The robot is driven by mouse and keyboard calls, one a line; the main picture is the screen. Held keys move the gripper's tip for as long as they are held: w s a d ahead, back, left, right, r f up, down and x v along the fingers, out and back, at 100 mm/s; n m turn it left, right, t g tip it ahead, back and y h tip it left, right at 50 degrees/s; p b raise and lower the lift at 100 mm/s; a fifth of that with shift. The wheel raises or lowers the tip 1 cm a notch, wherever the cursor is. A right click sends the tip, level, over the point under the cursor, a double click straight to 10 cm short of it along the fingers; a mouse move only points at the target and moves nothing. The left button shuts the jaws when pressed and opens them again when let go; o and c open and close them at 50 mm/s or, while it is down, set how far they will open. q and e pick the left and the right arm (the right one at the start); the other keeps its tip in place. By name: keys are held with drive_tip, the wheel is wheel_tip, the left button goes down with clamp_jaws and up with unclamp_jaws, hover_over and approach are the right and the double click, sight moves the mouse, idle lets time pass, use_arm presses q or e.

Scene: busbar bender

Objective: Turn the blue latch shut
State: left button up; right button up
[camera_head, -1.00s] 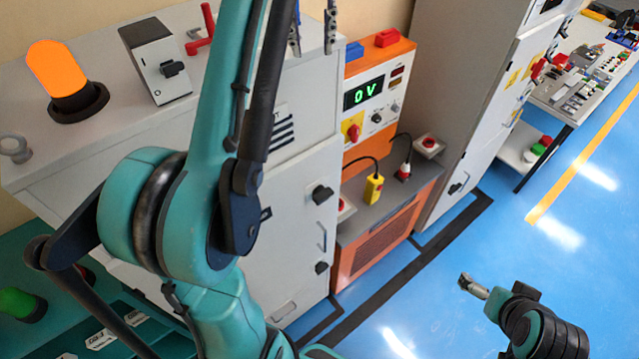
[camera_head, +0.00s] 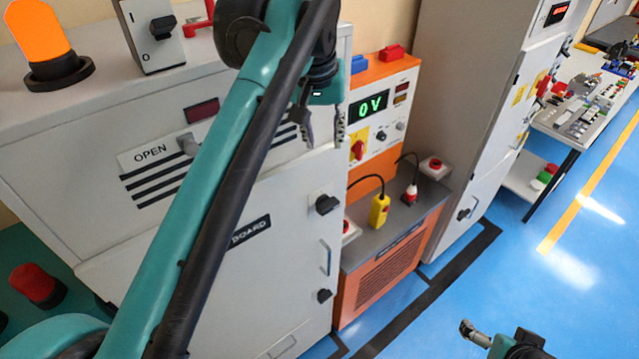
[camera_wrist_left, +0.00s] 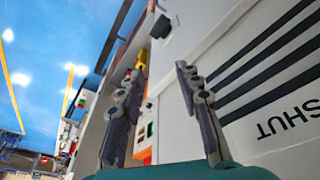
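I cannot make out a blue latch in either view. A grey knob (camera_head: 187,145) stands beside the OPEN label (camera_head: 150,154) on the pale cabinet front, partly by my left arm, which hides part of this front. The SHUT label (camera_wrist_left: 290,118) shows upside down at the right of the left wrist view. My left gripper (camera_head: 323,128) is in front of the cabinet's upper right, its fingers apart and pointing down. In the left wrist view my left gripper (camera_wrist_left: 160,75) is open with nothing between its fingers. My right gripper (camera_head: 474,334) is low at the right, too small to judge.
The cabinet door has black handles (camera_head: 327,205) on its right edge. An orange lamp (camera_head: 38,28) and a switch box (camera_head: 150,32) stand on the cabinet. An orange unit (camera_head: 384,255) reading 0 V is to the right. The blue floor (camera_head: 490,285) has free room.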

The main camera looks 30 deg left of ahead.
use_arm(q)
wheel_tip(320, 180, down, 7)
drive_tip(key=s+d+b, duration=0.1)
drive_tip(key=s+b, duration=0.1)
drive_tip(key=b, duration=0.1)
drive_tip(key=shift+f+m+t, duration=0.15)
drive_tip(key=shift+m+t, duration=0.15)
drive_tip(key=shift+t, duration=0.1)
